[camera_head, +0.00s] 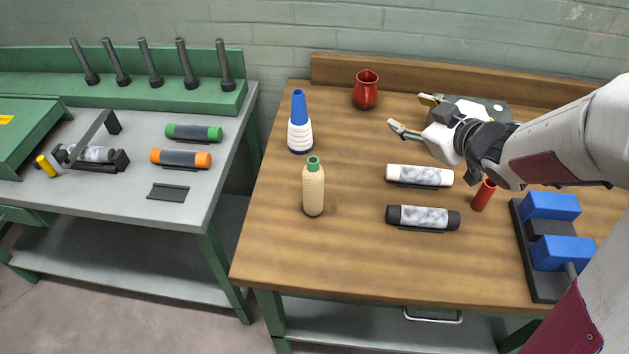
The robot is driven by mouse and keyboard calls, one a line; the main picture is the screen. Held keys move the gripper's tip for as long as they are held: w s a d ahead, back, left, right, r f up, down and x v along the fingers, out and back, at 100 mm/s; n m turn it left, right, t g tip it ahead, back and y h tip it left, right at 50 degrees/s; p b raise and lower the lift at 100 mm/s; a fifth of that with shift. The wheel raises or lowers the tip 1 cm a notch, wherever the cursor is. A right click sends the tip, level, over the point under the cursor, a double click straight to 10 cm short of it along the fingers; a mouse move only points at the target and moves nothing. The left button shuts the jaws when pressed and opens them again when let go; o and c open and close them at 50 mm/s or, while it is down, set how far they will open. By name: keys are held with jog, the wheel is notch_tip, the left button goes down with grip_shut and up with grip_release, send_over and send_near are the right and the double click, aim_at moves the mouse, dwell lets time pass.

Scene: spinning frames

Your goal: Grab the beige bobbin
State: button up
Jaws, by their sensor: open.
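Nothing hides the bobbin.
A blue-and-white bobbin (299,124) stands behind the beige one. A red jug (366,90) is at the back. A cream-ended roller (394,174), a black-ended roller (452,218) and a red cylinder (483,195) are to the right. The front left tabletop is clear.

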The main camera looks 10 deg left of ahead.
jog(key=a+f+n+g+y, duration=0.1)
jog(key=a+f+n+y, duration=0.1)
jog(key=a+f+y, duration=0.15)
jog(key=n+g+y, duration=0.4)
jog(key=g+y, duration=0.4)
jog(key=y, duration=0.1)
send_near(313, 188)
jog(key=shift+w+a+r, duration=0.4)
jog(key=shift+w+a, duration=0.25)
jog(key=shift+w+a+r, duration=0.35)
jog(key=shift+w+a, duration=0.25)
jog(key=shift+a, duration=0.05)
jog(key=shift+w+a, duration=0.2)
jog(key=shift+a, duration=1.1)
jog(key=shift+a+f, duration=0.1)
jog(key=shift+a, duration=0.05)
